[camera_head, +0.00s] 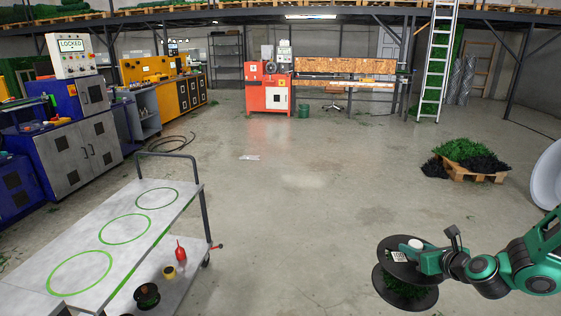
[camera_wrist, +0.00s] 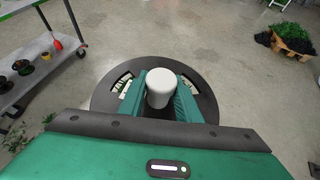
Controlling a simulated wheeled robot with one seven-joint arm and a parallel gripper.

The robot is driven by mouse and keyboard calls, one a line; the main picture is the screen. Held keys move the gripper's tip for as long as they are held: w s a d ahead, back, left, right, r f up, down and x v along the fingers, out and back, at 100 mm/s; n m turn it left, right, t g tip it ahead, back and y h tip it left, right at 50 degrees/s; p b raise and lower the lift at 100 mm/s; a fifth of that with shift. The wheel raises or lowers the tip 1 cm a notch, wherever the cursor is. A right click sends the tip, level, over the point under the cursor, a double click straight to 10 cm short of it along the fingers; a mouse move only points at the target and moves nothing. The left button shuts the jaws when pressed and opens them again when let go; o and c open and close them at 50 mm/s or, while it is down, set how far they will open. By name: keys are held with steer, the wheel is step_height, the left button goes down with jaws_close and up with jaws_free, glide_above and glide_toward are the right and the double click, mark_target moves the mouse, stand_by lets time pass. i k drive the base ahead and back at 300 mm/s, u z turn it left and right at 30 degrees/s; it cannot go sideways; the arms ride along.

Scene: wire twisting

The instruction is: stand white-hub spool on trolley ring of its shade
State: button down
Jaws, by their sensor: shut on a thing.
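My gripper (camera_head: 416,257) is shut on the hub of the white-hub spool (camera_head: 397,269). The spool has black flanges and dark green wire between them. It is held roughly upright over the floor, well right of the trolley (camera_head: 98,247). In the wrist view the white hub (camera_wrist: 159,84) sits between the fingers, above the black flange (camera_wrist: 203,100). The trolley's top carries three empty green rings: a dark one at the far end (camera_head: 137,198), a mid green one (camera_head: 100,236) and a lighter one at the near end (camera_head: 49,288).
The trolley's lower shelf holds a red bottle (camera_head: 180,254), a yellow pot (camera_head: 169,272) and a dark spool (camera_head: 147,296). Its handle (camera_head: 203,215) rises at the far end. A pallet with green and black wire (camera_head: 468,165) stands right. The floor between is clear.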

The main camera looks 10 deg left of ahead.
mark_target(157, 198)
steer(key=u, duration=0.15)
steer(key=i, duration=1.5)
steer(key=u, duration=0.65)
steer(key=i, duration=0.7)
steer(key=u, duration=0.8)
steer(key=i, duration=0.55)
steer(key=u, duration=0.9)
steer(key=i, duration=0.75)
steer(key=u, duration=0.35)
